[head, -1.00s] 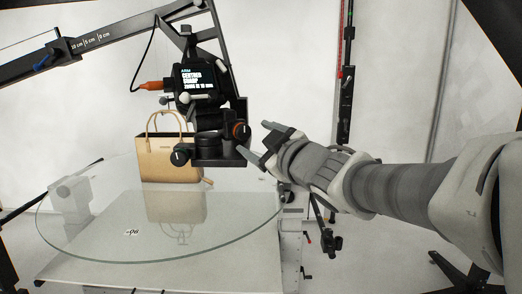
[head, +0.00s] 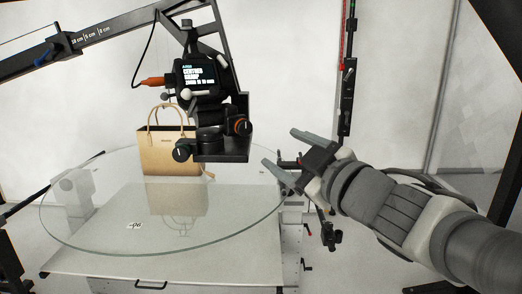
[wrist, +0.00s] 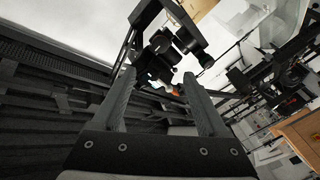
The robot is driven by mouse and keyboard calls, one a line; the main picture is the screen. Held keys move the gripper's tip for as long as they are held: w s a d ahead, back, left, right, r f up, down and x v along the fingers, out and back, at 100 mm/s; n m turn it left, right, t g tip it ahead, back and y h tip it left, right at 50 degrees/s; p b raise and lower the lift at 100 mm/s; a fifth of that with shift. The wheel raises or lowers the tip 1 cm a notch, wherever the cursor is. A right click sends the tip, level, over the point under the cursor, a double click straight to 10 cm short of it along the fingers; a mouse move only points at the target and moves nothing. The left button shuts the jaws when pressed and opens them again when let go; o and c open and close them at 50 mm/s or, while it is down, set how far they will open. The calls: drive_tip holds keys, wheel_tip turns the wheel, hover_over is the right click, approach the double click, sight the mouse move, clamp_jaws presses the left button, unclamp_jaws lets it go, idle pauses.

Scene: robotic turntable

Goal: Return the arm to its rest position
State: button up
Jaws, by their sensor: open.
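My gripper (head: 286,154) is at the right of the glass turntable in the head view, near its right edge. Its two grey fingers are spread apart with nothing between them. In the wrist view the open fingers (wrist: 160,105) point up the picture, with dark camera gear (wrist: 165,50) beyond them. My arm reaches in from the lower right of the head view. A tan handbag (head: 167,152) stands upright on the glass turntable (head: 95,225), apart from my gripper.
A camera (head: 200,80) hangs from a boom (head: 85,42) over the turntable, left of my gripper. A dark vertical stand (head: 347,90) rises behind my gripper. A tan wooden surface (wrist: 300,132) shows at the right of the wrist view.

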drive_tip(key=shift+d, duration=0.1)
drive_tip(key=s+d+f+m+g+h, duration=0.2)
drive_tip(key=s+d+f+m+h, duration=0.1)
drive_tip(key=d+f+m+h, duration=0.55)
drive_tip(key=s+f+m+g, duration=0.4)
drive_tip(key=s+f+g, duration=0.4)
drive_tip(key=s, duration=0.6)
wheel_tip(320, 180, down, 2)
drive_tip(key=shift+m, duration=0.35)
